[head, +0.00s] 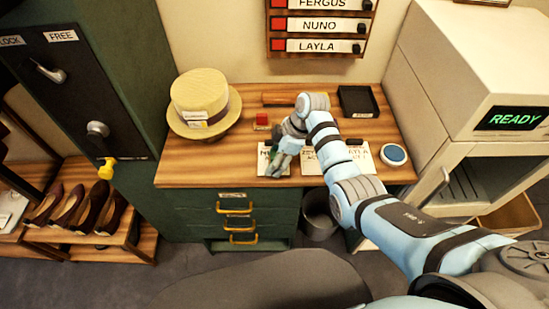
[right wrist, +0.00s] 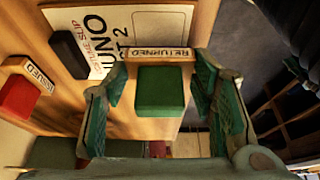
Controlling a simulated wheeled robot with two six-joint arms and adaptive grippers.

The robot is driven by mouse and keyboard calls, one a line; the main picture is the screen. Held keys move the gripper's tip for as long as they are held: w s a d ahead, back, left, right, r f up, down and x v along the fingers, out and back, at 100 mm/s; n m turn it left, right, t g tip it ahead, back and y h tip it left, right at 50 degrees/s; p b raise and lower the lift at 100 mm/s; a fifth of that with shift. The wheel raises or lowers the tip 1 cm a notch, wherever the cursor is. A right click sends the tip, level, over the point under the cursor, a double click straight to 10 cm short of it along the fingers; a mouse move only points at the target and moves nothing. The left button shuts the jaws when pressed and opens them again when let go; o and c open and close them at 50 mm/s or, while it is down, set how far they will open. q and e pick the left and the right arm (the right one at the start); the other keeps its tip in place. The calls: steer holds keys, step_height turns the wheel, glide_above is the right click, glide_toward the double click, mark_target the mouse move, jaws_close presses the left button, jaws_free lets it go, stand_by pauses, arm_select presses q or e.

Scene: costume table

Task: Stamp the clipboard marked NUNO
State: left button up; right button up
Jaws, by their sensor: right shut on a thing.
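My right gripper (head: 278,166) is at the front edge of the table, over the left clipboard. In the right wrist view it is shut on a stamp with a green block (right wrist: 160,90) and a label reading RETURNED. The NUNO clipboard (right wrist: 88,22) lies just beyond the held stamp in that view, its slip reading NUNO; in the head view my gripper hides most of it. I cannot tell whether the stamp touches the slip. A red stamp (head: 262,121) labelled ISSUED stands behind and also shows in the wrist view (right wrist: 18,97). My left gripper is out of view.
A LAYLA clipboard (head: 357,160) lies to the right, with another partly hidden by my arm. A straw hat (head: 205,92), a black tray (head: 357,101) and a round blue-topped object (head: 393,154) stand on the table (head: 225,172). A cabinet showing READY (head: 513,119) is at the right.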

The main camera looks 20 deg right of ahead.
steer(key=shift+f, duration=0.4)
stand_by(1.4)
steer(key=shift+r+p, duration=0.3)
steer(key=shift+p, duration=0.1)
step_height(320, 180, up, 6)
steer(key=p, duration=0.5)
steer(key=shift+f, duration=0.1)
steer(key=shift+r+p, duration=0.3)
steer(key=shift+r, duration=0.05)
steer(key=shift+f, duration=0.1)
